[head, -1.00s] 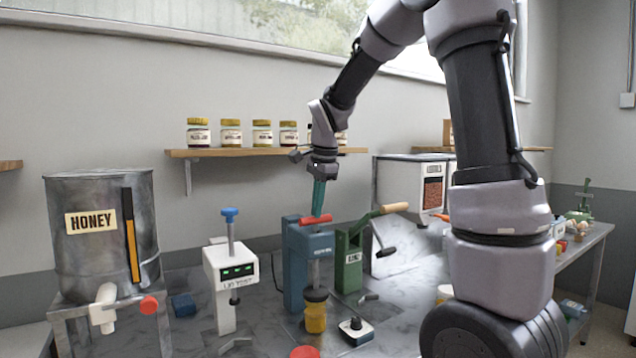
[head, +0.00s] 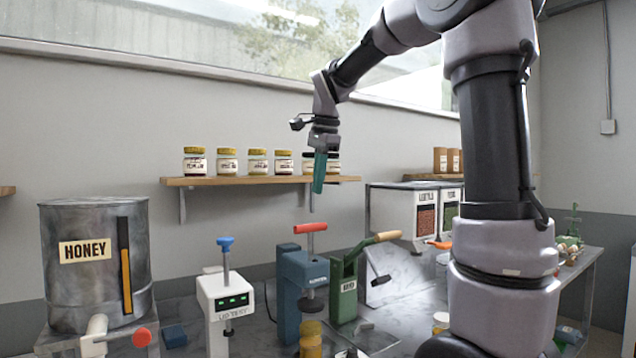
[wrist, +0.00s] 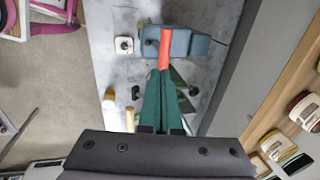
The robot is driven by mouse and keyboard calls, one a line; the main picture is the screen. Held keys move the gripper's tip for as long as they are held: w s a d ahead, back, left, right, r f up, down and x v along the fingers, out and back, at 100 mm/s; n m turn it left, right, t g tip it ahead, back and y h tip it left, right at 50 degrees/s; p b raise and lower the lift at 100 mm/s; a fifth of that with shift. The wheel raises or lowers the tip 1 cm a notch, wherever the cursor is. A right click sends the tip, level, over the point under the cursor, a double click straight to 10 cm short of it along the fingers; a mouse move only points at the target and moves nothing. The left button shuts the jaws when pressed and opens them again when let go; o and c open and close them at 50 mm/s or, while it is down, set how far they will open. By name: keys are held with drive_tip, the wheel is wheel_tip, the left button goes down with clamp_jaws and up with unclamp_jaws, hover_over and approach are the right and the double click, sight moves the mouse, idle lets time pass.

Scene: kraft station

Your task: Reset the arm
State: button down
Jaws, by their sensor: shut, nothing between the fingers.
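My gripper (head: 319,174) has teal fingers and points straight down in the head view, in front of the wall shelf. Its fingers are shut with nothing between them. It hangs in the air above the blue press (head: 300,290), apart from the press's red handle (head: 310,228). In the wrist view the teal fingers (wrist: 165,95) are together, and the red handle (wrist: 164,48) shows beyond their tips. My arm comes in from the upper right of the head view.
A wall shelf (head: 180,183) holds several jars behind my gripper. A honey drum (head: 70,290) stands at left, beside a white device (head: 222,325) with a blue knob. A green lever device (head: 344,295) stands right of the press. White bins (head: 392,212) stand farther right.

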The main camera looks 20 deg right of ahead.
idle(0.4)
drive_tip(key=s+d+f+n+t, duration=0.1)
drive_tip(key=s+f+n, duration=0.1)
drive_tip(key=s, duration=0.5)
drive_tip(key=s+d+f+n+t, duration=0.1)
drive_tip(key=s+f+n+t, duration=0.1)
drive_tip(key=s+n, duration=0.3)
drive_tip(key=s+d+f+n+t+y, duration=0.1)
drive_tip(key=s+f+n, duration=0.1)
drive_tip(key=s, duration=0.6)
drive_tip(key=shift+s+d+f+n+t, duration=0.3)
drive_tip(key=shift+n+t, duration=0.1)
drive_tip(key=shift+n, duration=0.3)
